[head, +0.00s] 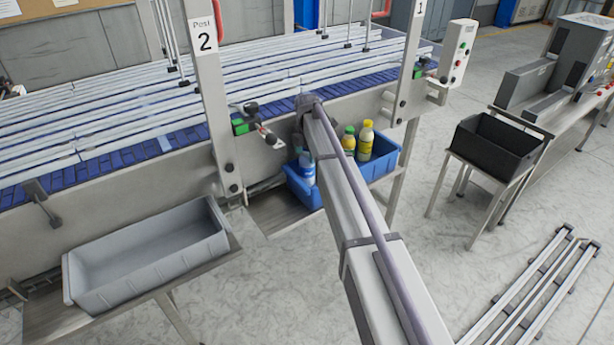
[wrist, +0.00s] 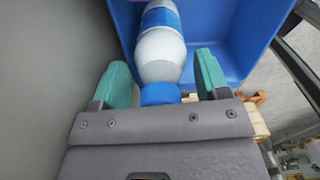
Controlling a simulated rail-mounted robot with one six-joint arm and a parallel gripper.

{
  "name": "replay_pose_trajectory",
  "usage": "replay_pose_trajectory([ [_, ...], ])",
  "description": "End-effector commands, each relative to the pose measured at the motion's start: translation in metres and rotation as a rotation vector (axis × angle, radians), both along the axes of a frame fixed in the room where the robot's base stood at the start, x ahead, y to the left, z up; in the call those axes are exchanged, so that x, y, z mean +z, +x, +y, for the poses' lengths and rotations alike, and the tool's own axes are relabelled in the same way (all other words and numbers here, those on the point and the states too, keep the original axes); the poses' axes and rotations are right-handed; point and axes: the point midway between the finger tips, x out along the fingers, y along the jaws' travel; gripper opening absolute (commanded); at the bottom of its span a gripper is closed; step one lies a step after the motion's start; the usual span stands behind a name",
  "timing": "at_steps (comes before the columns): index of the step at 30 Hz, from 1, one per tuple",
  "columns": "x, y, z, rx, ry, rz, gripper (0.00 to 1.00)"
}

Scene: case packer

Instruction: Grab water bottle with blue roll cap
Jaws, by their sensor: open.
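The water bottle (wrist: 160,54) is whitish with a blue label, and its blue cap (wrist: 160,93) points toward my gripper in the wrist view. In the head view the bottle (head: 307,168) stands at the left end of the blue crate (head: 381,172), partly hidden by my arm. My gripper (wrist: 162,85) is open, with one green finger on each side of the bottle's cap end. I cannot tell whether either finger touches it. In the head view my gripper is hidden behind my arm.
Two yellow bottles, one with a green cap (head: 349,140) and one with a yellow cap (head: 366,141), stand in the same crate. A grey wall is close on the left in the wrist view. An empty grey bin (head: 150,262) and a black bin (head: 497,147) stand either side.

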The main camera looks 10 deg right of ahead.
Motion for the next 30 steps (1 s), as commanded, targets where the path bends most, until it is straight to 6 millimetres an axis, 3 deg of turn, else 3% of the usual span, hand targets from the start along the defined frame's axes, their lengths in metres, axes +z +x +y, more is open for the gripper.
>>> replay_pose_trajectory([
  [5, 0.0026, -0.0001, 0.0002, 0.000, 0.000, 0.000, 0.66],
  [23, 0.0026, -0.0001, 0.0003, 0.000, 0.000, 0.000, 0.09],
  [30, 0.0034, -0.0003, 0.0002, 0.000, 0.000, 0.000, 0.07],
])
